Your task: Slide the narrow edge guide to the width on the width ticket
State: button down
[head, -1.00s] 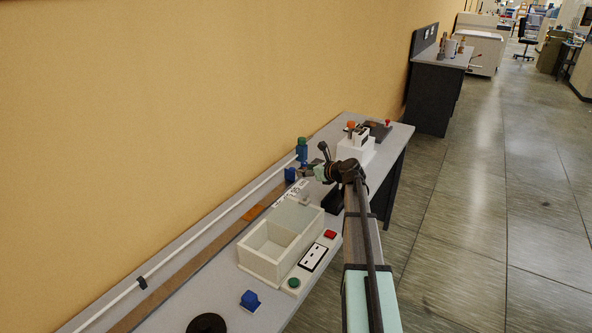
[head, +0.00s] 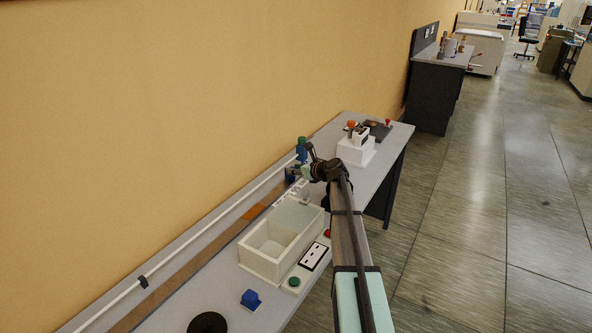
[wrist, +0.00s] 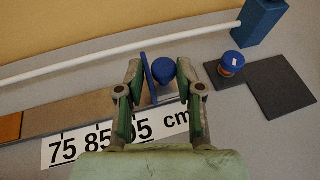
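The blue edge guide, an upright plate with a round knob (wrist: 163,68), stands beside the number scale (wrist: 110,135) in the wrist view. The scale reads 75, 85, 95 cm, and the guide is near the 95 end. My gripper (wrist: 159,75) is open, with one finger on each side of the plate and knob. Gaps show on both sides, but contact lower down is hidden. In the head view my gripper (head: 302,173) is over the far part of the rail, partly hiding the guide. I cannot make out a width ticket.
A white rod (wrist: 120,53) runs along the wall to a blue post (wrist: 262,20). A blue cap (wrist: 232,62) and dark pads (wrist: 280,90) lie to the right. A two-part cream bin (head: 270,262) stands nearer, beside a green button (head: 294,282). A white box (head: 356,150) stands beyond.

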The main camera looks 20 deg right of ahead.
jog(key=shift+s+a+r+p, duration=0.1)
jog(key=shift+s+a+p, duration=0.25)
jog(key=shift+s+a, duration=0.5)
jog(key=shift+s+a+p, duration=0.35)
jog(key=shift+s+a, duration=0.15)
jog(key=shift+a, duration=0.55)
jog(key=c, duration=0.9)
grip_release()
jog(key=shift+w, duration=0.1)
jog(key=v, duration=1.2)
